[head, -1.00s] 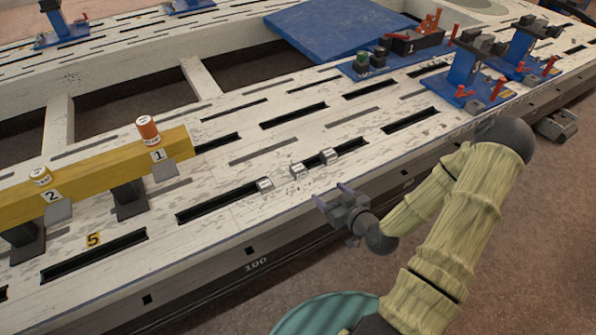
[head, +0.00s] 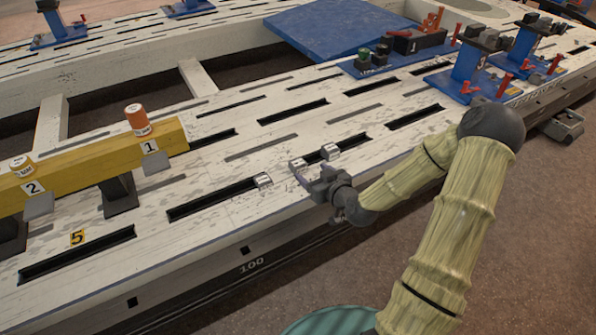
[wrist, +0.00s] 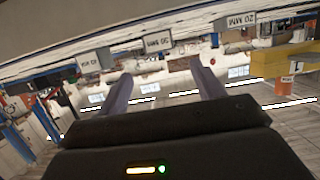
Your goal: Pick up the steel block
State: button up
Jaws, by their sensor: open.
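Three small steel blocks stand in a row along a bench slot in the head view: left (head: 263,181), middle (head: 298,164) and right (head: 330,151). I cannot tell which one the task means. My gripper (head: 299,174) is open and empty at the bench's front edge, its fingertips just in front of the middle block. In the wrist view, seen upside down, my two fingers (wrist: 162,88) are apart. Three labelled grey blocks show there: left (wrist: 97,60), middle (wrist: 157,41) and right (wrist: 235,21). The middle one lies between the finger lines, not between the fingers.
A blue plate (head: 335,35) and blue fixtures (head: 465,70) stand at back and right. Bare bench lies around the blocks.

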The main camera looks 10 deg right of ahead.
aim_at(299, 164)
jog(key=x, duration=0.2)
jog(key=shift+w+a+f+b, duration=0.1)
jog(key=shift+w+f+b, duration=0.1)
jog(key=shift+b, duration=0.2)
jog(key=shift+w+r, duration=0.1)
jog(key=shift+w, duration=0.05)
jog(key=shift+w+a+f+b, duration=0.1)
jog(key=shift+w+f+b, duration=0.2)
jog(key=shift+b, duration=0.05)
jog(key=b+x, duration=0.3)
jog(key=x, duration=0.1)
jog(key=shift+a+f, duration=0.1)
jog(key=shift+w, duration=0.2)
